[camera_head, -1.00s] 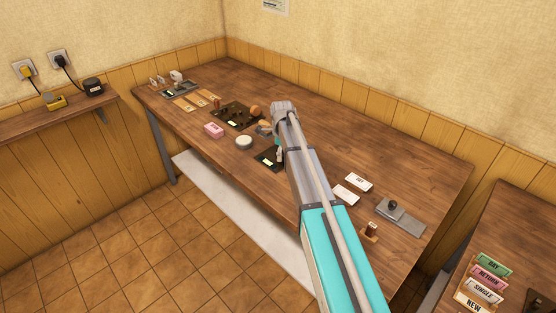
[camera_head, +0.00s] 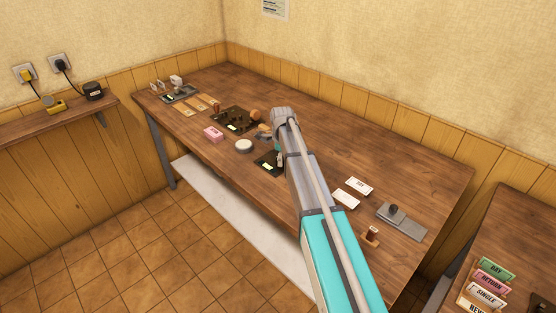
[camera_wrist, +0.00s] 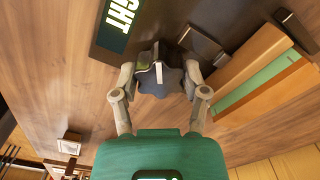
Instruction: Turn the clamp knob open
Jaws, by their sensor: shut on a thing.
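The clamp knob (camera_wrist: 174,82) is a dark, lobed knob in the middle of the wrist view, with a pale bar standing at its centre. My gripper (camera_wrist: 160,76) has its two grey fingers closed on the knob from the left and right. A dark plate with a green-lit label ending in "GHT" (camera_wrist: 119,22) lies just beyond it on the left. In the head view my arm covers most of the gripper and the knob. The dark device with a small lit label (camera_head: 266,166) shows there beside the arm.
A wooden block with a green strip (camera_wrist: 262,84) lies close right of the fingers in the wrist view.

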